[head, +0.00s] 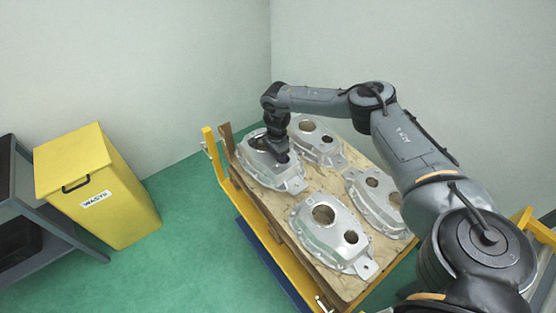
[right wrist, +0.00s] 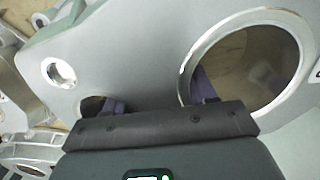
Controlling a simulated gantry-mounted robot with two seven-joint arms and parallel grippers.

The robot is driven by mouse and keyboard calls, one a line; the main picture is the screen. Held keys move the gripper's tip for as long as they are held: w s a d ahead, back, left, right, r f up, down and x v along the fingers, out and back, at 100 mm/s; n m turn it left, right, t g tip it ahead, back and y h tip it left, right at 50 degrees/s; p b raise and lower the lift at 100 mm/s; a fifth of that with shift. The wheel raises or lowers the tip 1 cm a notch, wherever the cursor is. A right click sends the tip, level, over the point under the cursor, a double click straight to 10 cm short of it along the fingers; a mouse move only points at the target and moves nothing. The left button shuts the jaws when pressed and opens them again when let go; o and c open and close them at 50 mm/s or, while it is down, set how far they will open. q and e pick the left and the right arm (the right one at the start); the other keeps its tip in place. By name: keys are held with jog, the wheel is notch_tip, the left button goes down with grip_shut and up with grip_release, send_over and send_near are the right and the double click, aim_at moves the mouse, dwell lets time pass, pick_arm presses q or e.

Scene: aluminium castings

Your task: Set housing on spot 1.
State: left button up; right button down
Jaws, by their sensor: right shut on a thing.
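Several silvery cast housings lie on a wooden pallet (head: 283,222). My right gripper (head: 280,153) reaches down onto the housing (head: 262,172) at the pallet's far left corner. In the right wrist view the gripper (right wrist: 157,103) is shut on this housing (right wrist: 140,60), with one purple finger in the large round opening and the other in a smaller hole, gripping the wall between them. Whether the housing rests on the pallet or is slightly raised, I cannot tell. No marking for spot 1 is readable. My left gripper is out of view.
Other housings stand close by: one behind right (head: 316,142), one at the right (head: 374,199) and one in front (head: 325,232). A yellow frame (head: 213,150) edges the pallet.

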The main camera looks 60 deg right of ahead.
jog(key=shift+f+b, duration=0.95)
jog(key=shift+f, duration=0.95)
jog(key=shift+f, duration=0.1)
jog(key=shift+c, duration=1.8)
grip_release()
